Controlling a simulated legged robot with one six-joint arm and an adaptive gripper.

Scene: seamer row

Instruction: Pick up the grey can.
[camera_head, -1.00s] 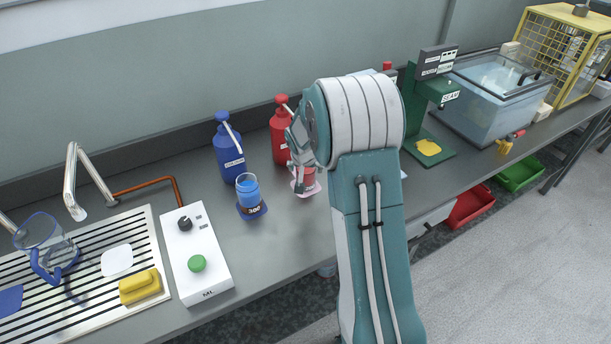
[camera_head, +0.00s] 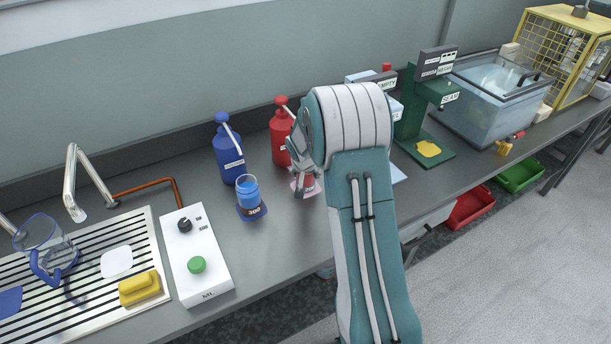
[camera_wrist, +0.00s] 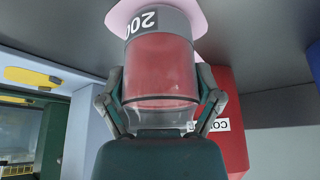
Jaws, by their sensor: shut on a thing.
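My gripper (camera_wrist: 160,100) is shut on a clear cup (camera_wrist: 160,68) with red contents and a grey band marked "200". The fingers press on both sides of its clear wall. The grey band is at the end beside a pink mat (camera_wrist: 197,16). I cannot tell whether the cup still touches the mat. In the head view my gripper (camera_head: 303,180) is at the cup (camera_head: 309,184), over the pink mat (camera_head: 294,186), and my arm hides part of that area. I see no separate plain grey can.
A red bottle (camera_head: 281,138) stands close behind the cup, with a blue bottle (camera_head: 228,152) to its left. A blue-filled cup marked "300" (camera_head: 248,192) stands left of my gripper. A green seamer (camera_head: 416,115) is to the right. The bench front between the control box (camera_head: 197,250) and my arm is clear.

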